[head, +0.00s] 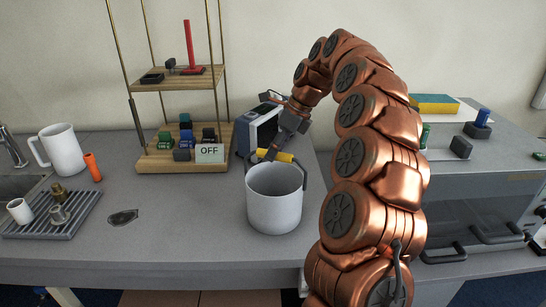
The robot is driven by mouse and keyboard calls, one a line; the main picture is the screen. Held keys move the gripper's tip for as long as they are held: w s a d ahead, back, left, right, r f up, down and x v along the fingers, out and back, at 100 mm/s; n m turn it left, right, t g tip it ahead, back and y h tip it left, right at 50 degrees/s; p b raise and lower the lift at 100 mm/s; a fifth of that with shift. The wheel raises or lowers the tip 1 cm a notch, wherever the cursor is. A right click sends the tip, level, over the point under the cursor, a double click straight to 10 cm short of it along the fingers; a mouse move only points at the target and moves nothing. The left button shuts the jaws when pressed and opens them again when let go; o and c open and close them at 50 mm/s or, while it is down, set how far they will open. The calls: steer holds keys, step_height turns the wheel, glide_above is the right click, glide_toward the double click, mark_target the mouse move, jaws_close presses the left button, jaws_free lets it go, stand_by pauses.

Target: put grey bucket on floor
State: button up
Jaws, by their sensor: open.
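The grey bucket (273,208) stands upright on the grey table, right of the middle and near the front edge. It looks empty as far as I can see inside. My gripper (274,172) is over the bucket's back rim, pointing down, with its dark fingers spread apart. One finger shows at the right side of the rim, and the other is near the left rim. Whether either finger touches the bucket is unclear. A yellow part shows at the gripper, just behind the rim. The floor (100,298) shows only as a dark strip below the table.
A wooden shelf (180,160) with small blocks and an OFF sign (209,153) stands behind left. A white pitcher (62,150), an orange piece (92,167) and a drain rack (50,226) are at left. A boxy device (262,125) is behind the bucket. An oven (470,215) stands right.

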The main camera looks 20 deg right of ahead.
steer(key=shift+b+v, duration=0.45)
steer(key=shift+v, duration=1.85)
steer(key=p+v, duration=0.4)
steer(key=v, duration=0.1)
